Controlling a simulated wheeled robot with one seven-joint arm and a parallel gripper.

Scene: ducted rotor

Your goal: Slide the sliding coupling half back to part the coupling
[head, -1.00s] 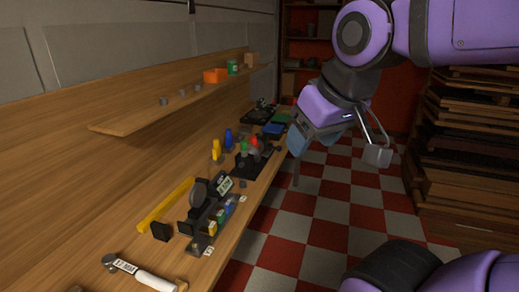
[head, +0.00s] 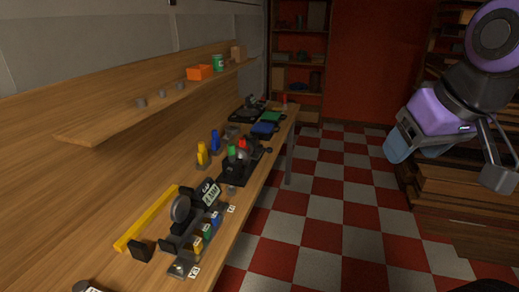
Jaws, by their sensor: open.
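The bench carries a dark assembly with an upright round disc (head: 181,208) and a dark block with white marks (head: 209,193). Which part is the sliding coupling half I cannot tell at this size. Farther along stands a black base (head: 236,172) with a green knob and a red knob. A dark device (head: 248,113) stands at the bench's far end. My gripper (head: 398,148) hangs at the right, over the floor side and well apart from the bench. It is open, and nothing shows in it.
A yellow bar (head: 147,218) and a small black block (head: 141,250) lie on the near bench. Yellow (head: 202,154) and blue (head: 214,141) upright pieces stand near the wall. A shelf (head: 110,122) overhangs the bench. Stacked boards (head: 470,205) stand at right; the checkered floor (head: 315,205) is clear.

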